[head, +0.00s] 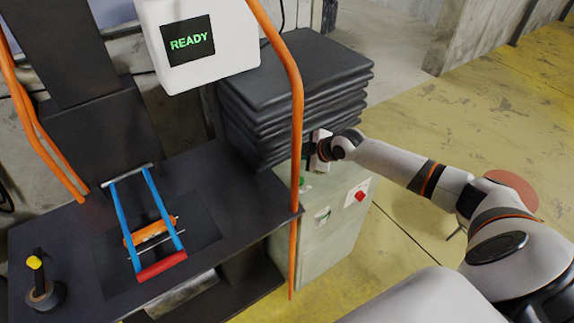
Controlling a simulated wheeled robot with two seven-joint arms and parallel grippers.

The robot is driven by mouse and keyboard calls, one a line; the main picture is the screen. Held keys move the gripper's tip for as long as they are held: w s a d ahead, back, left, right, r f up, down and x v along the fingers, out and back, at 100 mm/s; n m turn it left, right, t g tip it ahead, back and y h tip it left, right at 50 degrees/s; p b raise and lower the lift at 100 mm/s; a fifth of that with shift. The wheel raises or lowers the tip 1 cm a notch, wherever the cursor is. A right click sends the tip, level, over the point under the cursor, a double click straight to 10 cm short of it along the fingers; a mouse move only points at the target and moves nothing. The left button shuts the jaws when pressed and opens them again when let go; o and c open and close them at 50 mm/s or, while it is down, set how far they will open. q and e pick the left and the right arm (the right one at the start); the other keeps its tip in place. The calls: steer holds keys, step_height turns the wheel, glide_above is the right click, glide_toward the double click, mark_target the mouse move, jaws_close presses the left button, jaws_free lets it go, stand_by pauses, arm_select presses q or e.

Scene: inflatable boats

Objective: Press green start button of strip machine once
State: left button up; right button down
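The strip machine has a dark bench (75,237) and a white display box (218,50) whose screen reads READY in green. A pale green cabinet (340,235) stands at its right side, under a stack of black folded sheets. A small green spot (306,184), which looks like the green button, shows on the cabinet's upper left, partly hidden by an orange post. A red button (360,196) sits on a white plate to the right. My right gripper (315,150) is above the green spot, beside the black stack; its fingers are small and partly hidden. My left gripper is out of view.
The black stack (300,75) overhangs the cabinet close to my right gripper. An orange post (297,130) runs in front of the cabinet's left part. A blue-and-red frame (160,266) lies on the bench. The yellow floor (470,130) to the right is clear.

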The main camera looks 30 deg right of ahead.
mark_target(302, 182)
steer(key=f+b, duration=0.7)
steer(key=f, duration=0.1)
steer(key=shift+d, duration=0.2)
stand_by(0.5)
steer(key=shift+f, duration=0.1)
stand_by(1.8)
steer(key=shift+f+b, duration=0.3)
steer(key=shift+b, duration=0.1)
steer(key=shift+f+b, duration=0.4)
steer(key=shift+f, duration=0.05)
stand_by(0.5)
steer(key=shift+r, duration=0.1)
steer(key=shift+r+p, duration=0.7)
steer(key=shift+r, duration=0.1)
